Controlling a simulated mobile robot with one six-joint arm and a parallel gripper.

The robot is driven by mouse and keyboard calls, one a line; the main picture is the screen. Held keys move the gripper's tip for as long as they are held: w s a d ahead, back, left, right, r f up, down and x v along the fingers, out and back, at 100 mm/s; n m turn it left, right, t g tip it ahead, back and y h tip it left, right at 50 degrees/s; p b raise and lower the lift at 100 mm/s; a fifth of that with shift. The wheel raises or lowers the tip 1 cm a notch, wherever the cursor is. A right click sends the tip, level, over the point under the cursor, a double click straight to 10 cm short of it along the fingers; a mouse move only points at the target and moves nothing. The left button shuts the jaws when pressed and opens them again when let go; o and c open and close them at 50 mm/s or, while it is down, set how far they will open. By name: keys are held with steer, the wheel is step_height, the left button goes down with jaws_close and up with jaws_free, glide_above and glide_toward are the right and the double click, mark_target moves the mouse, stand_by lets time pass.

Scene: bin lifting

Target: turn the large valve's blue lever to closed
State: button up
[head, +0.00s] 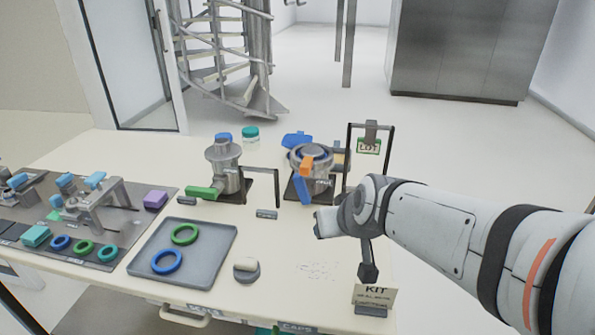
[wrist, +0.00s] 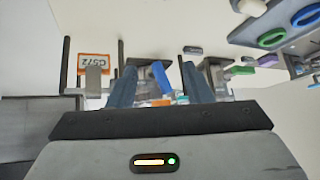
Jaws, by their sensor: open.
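The large valve (head: 318,180) stands on a dark base at the back right of the table in the head view. Its blue lever (head: 303,190) hangs down toward the front, below an orange block (head: 309,165). My gripper (head: 318,224) is in front of the valve, slightly right of the lever, and partly hidden by its own wrist. In the wrist view my gripper (wrist: 158,70) is open, its two fingers on either side of the blue lever (wrist: 161,76) in the picture. I cannot tell the distance between them, and no contact shows.
A smaller valve with a green lever (head: 205,191) stands to the left. A dark post frame with a LOT card (head: 369,146) rises right of the large valve. A grey tray (head: 205,262) with rings and a KIT card (head: 374,295) are nearer the front.

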steer(key=w+a+f+t+b, duration=0.4)
steer(key=w+a+t+b, duration=0.3)
steer(key=w, duration=0.4)
steer(key=m+t+h+b, duration=0.1)
steer(key=t+h+b, duration=0.2)
steer(key=h+b, duration=0.4)
glide_toward(298, 184)
steer(key=w+d+y+b, duration=0.1)
steer(key=w, duration=0.1)
steer(key=b+x, duration=0.1)
steer(key=x, duration=0.6)
steer(key=shift+w+d, duration=0.1)
steer(key=shift+w, duration=0.1)
jaws_close()
